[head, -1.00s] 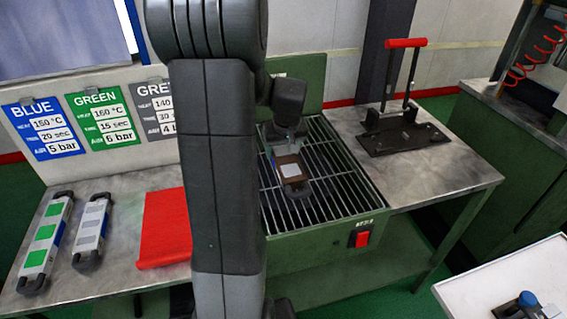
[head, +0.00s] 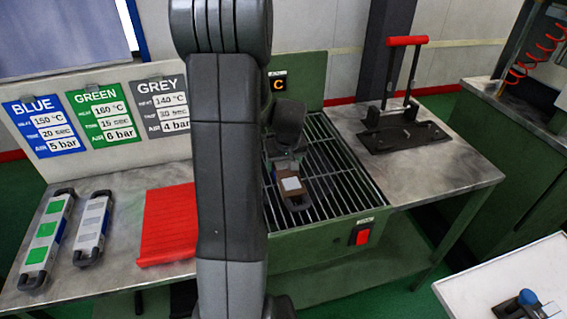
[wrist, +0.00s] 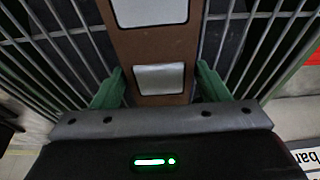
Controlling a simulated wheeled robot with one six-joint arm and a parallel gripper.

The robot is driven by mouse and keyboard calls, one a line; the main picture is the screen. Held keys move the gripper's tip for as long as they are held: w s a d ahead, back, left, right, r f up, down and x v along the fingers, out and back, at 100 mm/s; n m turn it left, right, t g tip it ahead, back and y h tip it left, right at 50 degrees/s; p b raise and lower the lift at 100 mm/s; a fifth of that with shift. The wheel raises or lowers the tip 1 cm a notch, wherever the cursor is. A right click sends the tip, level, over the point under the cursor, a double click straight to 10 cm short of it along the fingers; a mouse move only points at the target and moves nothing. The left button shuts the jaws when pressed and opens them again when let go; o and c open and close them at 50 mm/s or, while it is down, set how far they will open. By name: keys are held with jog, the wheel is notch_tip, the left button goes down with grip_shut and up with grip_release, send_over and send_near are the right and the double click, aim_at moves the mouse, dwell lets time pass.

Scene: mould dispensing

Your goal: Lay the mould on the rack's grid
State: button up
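The mould, brown with pale silver plates and a dark end handle, is over the rack's grid in the head view (head: 291,184). It fills the middle of the wrist view (wrist: 158,55). My gripper (head: 286,158) is at its far end. In the wrist view its green fingers (wrist: 160,82) stand on both sides of the mould, close against it. The grid (head: 335,180) is a row of dark metal bars in a green frame. The mould looks close above the bars; I cannot tell whether it touches. My arm hides the grid's left part.
A green-plated mould (head: 46,238) and a grey-plated mould (head: 92,228) lie on the table at left, beside a red mat (head: 168,225). A red-handled press (head: 404,125) stands right of the rack. A red switch (head: 362,237) is on the rack's front. Bars around the mould are clear.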

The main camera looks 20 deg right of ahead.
jog(key=shift+o, duration=1.4)
jog(key=shift+r, duration=0.45)
jog(key=v, duration=1.1)
jog(key=shift+s+r, duration=0.2)
dwell(0.4)
